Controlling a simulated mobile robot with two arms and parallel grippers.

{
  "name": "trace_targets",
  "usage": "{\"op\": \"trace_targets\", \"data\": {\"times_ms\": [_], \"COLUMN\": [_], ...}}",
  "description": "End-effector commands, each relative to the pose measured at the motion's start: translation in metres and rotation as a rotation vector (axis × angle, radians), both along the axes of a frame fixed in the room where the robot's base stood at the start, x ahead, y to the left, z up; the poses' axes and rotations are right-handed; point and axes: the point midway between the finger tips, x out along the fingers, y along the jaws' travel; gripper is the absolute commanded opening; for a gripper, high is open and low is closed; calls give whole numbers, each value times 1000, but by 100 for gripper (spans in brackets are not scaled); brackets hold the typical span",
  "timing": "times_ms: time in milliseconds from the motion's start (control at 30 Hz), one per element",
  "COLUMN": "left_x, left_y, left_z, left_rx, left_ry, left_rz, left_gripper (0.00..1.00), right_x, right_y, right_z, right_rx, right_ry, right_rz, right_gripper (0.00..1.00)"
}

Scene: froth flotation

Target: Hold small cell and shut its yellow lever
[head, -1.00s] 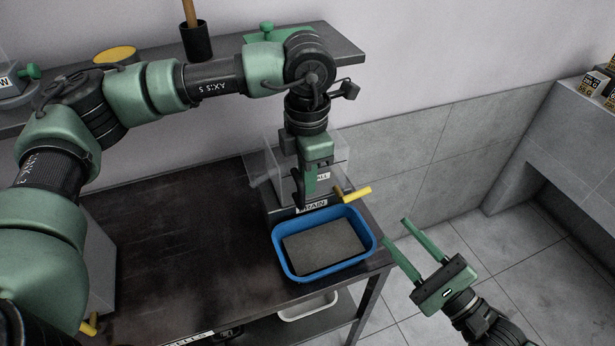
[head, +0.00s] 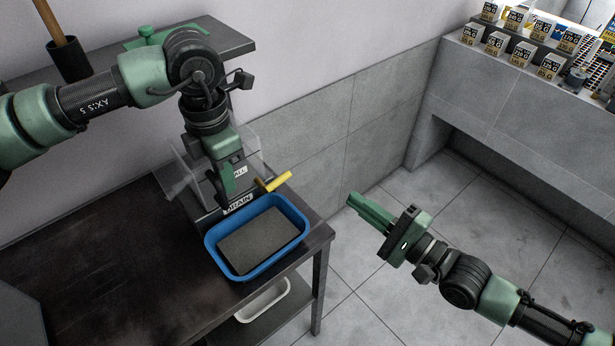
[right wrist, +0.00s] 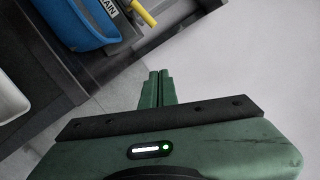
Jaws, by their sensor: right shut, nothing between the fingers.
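The small cell (head: 180,185) is a clear-walled box on a dark base at the right end of the dark table. Its front carries labels, one reading DRAIN. Its yellow lever (head: 275,182) sticks out to the right, and also shows in the right wrist view (right wrist: 143,12). My left gripper (head: 222,198) points down at the cell's front wall; its fingertips are partly hidden, so I cannot tell whether it grips. My right gripper (head: 352,202) is shut and empty, off the table's right side, apart from the lever. It also shows in the right wrist view (right wrist: 158,75).
A blue tray (head: 213,258) holding a dark grey slab stands in front of the cell. A white tray (head: 262,303) is on the lower shelf. A wall shelf (head: 228,36) runs behind. A grey counter with labelled boxes stands at right. The floor between is clear.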

Motion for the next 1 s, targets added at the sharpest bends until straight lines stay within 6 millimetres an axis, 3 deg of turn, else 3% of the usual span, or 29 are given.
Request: {"op": "trace_targets", "data": {"times_ms": [267,733,1000], "left_x": [0,0,0], "left_y": [0,0,0], "left_z": [1,1,0], "left_rx": [0,0,0], "left_ry": [-1,-1,-1], "left_rz": [0,0,0], "left_gripper": [0,0,0], "right_x": [7,70,51], "right_y": [7,75,101], "right_z": [1,7,19], "right_rx": [4,5,5], "right_ry": [0,-2,2], "right_rz": [0,1,2], "right_gripper": [0,0,0]}}
